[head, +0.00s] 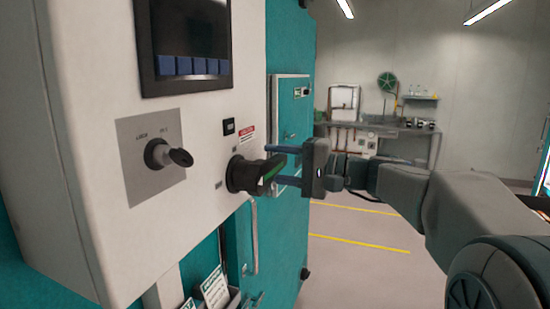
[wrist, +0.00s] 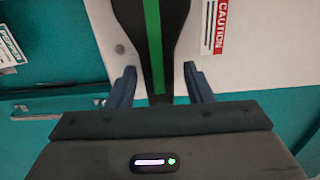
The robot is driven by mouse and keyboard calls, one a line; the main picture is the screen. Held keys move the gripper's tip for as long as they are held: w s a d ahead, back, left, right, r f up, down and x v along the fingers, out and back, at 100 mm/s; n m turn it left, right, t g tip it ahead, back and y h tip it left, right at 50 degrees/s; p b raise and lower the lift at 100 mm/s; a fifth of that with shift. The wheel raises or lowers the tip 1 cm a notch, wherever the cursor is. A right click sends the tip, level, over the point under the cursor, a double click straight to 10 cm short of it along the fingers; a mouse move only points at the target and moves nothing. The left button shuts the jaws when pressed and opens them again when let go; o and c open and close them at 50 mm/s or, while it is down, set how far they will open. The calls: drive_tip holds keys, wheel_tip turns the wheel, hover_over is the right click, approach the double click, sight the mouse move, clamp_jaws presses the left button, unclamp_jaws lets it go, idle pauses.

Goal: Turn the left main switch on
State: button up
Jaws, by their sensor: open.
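The main switch (head: 241,174) is a black rotary switch with a green stripe on its handle, on the white control panel in the head view. Its handle points right, toward my gripper. My gripper (head: 276,165) is open at the handle, with its blue-grey fingers reaching left toward the panel. In the wrist view the black handle with the green stripe (wrist: 155,45) runs up between the two open fingers (wrist: 158,82), one on each side. A gap shows on both sides of the handle. I cannot tell its exact angle or its on/off marks.
A smaller black knob (head: 167,154) on a grey plate sits left of the switch, below a dark screen (head: 188,40). A red-and-white caution label (head: 247,135) is above the switch. A vertical door handle (head: 254,237) hangs below. Open floor (head: 350,270) lies to the right.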

drive_tip(key=shift+a, duration=0.3)
clamp_jaws()
